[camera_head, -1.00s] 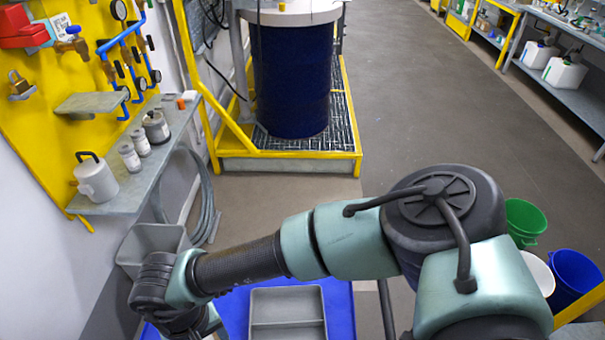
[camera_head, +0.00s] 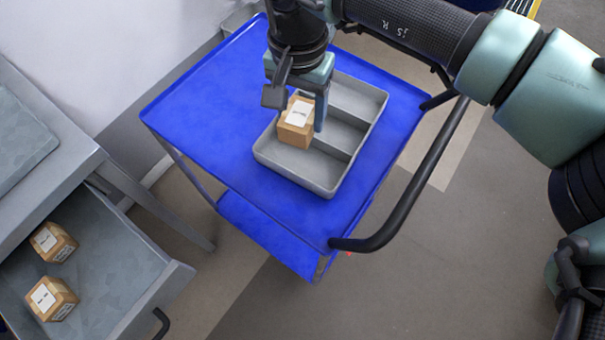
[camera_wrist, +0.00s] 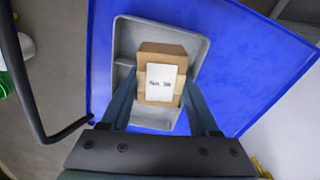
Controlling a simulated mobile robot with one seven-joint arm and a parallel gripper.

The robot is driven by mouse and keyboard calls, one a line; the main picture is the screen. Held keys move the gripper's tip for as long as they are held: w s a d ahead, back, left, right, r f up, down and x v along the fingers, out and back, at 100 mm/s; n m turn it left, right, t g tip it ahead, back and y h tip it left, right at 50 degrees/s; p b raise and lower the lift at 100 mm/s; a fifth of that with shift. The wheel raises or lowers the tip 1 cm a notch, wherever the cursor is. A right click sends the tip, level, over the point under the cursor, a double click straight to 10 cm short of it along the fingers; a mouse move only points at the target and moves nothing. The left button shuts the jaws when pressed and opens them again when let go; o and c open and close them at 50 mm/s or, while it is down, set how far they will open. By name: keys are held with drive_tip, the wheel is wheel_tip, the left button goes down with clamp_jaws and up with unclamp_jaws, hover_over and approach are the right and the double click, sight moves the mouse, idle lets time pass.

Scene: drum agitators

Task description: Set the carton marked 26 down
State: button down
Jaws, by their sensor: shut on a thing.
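The small brown carton (camera_head: 297,121) has a white label on its top face. It also shows in the wrist view (camera_wrist: 161,84), where the label's print is too blurred to read with certainty. My gripper (camera_head: 303,108) is shut on the carton, with a finger on each side. The carton is at the grey divided tray (camera_head: 268,156), over its near left compartment. I cannot tell whether its underside touches the tray floor. The tray lies on the blue cart top (camera_head: 200,112).
Two similar cartons (camera_head: 52,241) (camera_head: 51,298) sit in an open grey drawer (camera_head: 105,250) at the lower left. A black cart handle (camera_head: 402,196) curves along the cart's right side. The tray's other compartments look empty.

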sight(303, 160)
drive_tip(key=f+b, duration=0.2)
drive_tip(key=b, duration=0.1)
drive_tip(key=shift+w+d+f+m, duration=0.1)
drive_tip(key=shift+w+m, duration=0.1)
drive_tip(key=shift+m, duration=0.2)
drive_tip(key=b, duration=0.2)
drive_tip(key=shift+d+m+b, duration=0.15)
drive_tip(key=shift+m+b, duration=0.15)
drive_tip(key=shift+f+b, duration=0.5)
drive_tip(key=shift+f, duration=4.45)
drive_tip(key=shift+c, duration=0.6)
unclamp_jaws()
wheel_tip(303, 160, up, 12)
drive_tip(key=shift+r+p, duration=0.15)
drive_tip(key=shift+p, duration=0.5)
